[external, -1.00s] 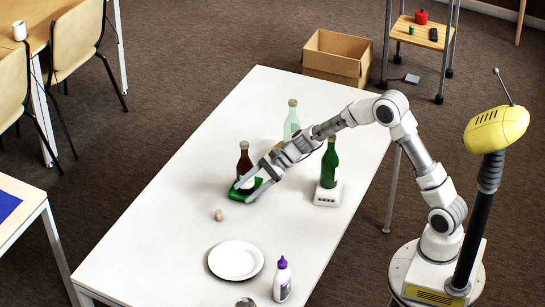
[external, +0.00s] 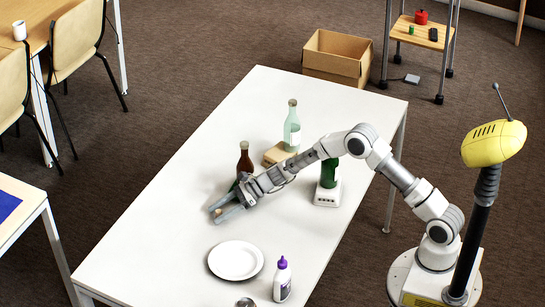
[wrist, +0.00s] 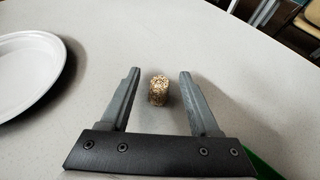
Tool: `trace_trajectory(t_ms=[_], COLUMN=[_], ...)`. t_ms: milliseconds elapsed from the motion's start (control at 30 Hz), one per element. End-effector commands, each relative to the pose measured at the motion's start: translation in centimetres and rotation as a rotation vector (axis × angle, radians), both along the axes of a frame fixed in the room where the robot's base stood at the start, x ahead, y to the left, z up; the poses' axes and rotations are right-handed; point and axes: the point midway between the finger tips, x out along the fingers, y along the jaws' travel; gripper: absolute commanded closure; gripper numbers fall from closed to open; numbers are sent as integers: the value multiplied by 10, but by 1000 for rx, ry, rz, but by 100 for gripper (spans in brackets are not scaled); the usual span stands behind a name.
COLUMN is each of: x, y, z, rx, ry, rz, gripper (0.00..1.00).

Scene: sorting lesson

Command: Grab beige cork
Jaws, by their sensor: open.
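The beige cork (wrist: 158,90) stands on the white table, speckled and short, in the wrist view. My gripper (wrist: 159,74) is open, with one grey finger on each side of the cork and a gap to both. The cork lies between the fingers, just behind the line of their tips. In the external view my gripper (external: 213,214) is low over the table, and the cork (external: 219,211) shows only as a small beige patch between the fingers.
A white plate (external: 236,261) lies close by; a purple-capped glue bottle (external: 282,279) stands beyond it. A brown bottle (external: 245,160) stands just behind my gripper. A green bottle (external: 329,170) on a white scale (external: 327,196) and a pale bottle (external: 292,127) stand farther back.

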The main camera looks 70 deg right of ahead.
Motion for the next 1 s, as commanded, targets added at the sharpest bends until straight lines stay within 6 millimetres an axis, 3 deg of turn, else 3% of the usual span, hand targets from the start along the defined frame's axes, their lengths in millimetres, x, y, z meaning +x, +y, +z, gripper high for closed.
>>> trace_trajectory(t_ms=[233, 567, 1000], x=[1, 1, 1], y=[0, 0, 0], z=[0, 0, 0], rx=[0, -1, -1], ry=[0, -1, -1], rz=[-1, 0, 0], gripper=[39, 99, 100])
